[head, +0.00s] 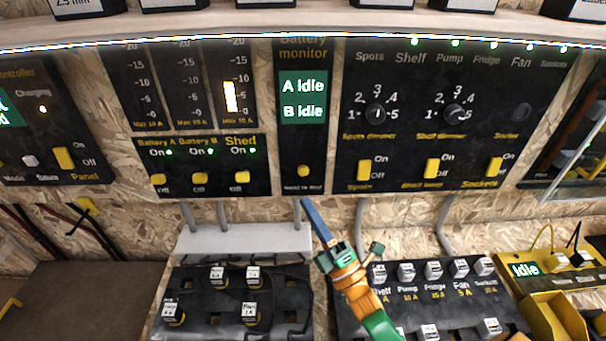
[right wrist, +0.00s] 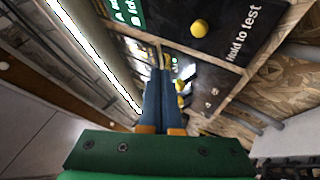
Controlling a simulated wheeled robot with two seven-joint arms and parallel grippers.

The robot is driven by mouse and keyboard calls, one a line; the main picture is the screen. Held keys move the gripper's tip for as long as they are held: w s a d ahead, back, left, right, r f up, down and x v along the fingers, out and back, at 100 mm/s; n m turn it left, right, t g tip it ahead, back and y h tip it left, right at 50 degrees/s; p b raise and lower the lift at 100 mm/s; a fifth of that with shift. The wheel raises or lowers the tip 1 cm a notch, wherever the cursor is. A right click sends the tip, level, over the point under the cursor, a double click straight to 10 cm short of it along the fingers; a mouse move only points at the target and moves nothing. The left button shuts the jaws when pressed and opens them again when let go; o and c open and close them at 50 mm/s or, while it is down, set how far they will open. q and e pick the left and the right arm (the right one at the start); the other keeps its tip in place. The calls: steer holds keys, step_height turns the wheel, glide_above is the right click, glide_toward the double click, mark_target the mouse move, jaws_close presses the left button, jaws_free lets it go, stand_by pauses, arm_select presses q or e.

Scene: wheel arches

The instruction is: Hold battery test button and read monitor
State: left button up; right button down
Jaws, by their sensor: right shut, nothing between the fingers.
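The battery monitor (head: 303,110) is a black wall panel with a green screen that reads "A idle" and "B idle". Its round yellow test button (head: 304,171) sits low on the panel, above the "Hold to test" label. The button also shows in the right wrist view (right wrist: 199,28), beside the fingers and uncovered. My right gripper (head: 306,203) has its blue fingers together and empty, with the tips just below the button in the head view. The fingers (right wrist: 160,72) also look shut in the right wrist view and appear apart from the button. My left gripper is not in view.
Left of the monitor are the battery and shed switches (head: 200,179); right of it is a dimmer panel (head: 440,115) with knobs and switches. Below are a grey conduit box (head: 245,240) and fuse blocks (head: 240,290). A pale shelf edge (head: 300,22) runs above.

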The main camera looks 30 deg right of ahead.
mark_target(303, 171)
steer(key=shift+w+d+b, duration=0.5)
steer(key=shift+w+b, duration=0.1)
steer(key=shift+w, duration=0.45)
steer(key=shift+w+d+b, duration=0.55)
steer(key=shift+w+b, duration=0.05)
steer(key=shift+w, duration=0.45)
steer(key=shift+w+d+b, duration=0.5)
steer(key=shift+w+b, duration=0.1)
steer(key=shift+w, duration=0.45)
steer(key=shift+w+d+b, duration=0.2)
steer(key=shift+w+b, duration=0.15)
steer(key=shift+b, duration=0.05)
steer(key=shift+w+d+b, duration=0.15)
steer(key=shift+w+b, duration=0.25)
steer(key=shift+b, duration=0.05)
steer(key=shift+s, duration=0.1)
stand_by(2.0)
steer(key=shift+s+a+p, duration=0.35)
steer(key=shift+s+p, duration=0.2)
steer(key=shift+s, duration=0.15)
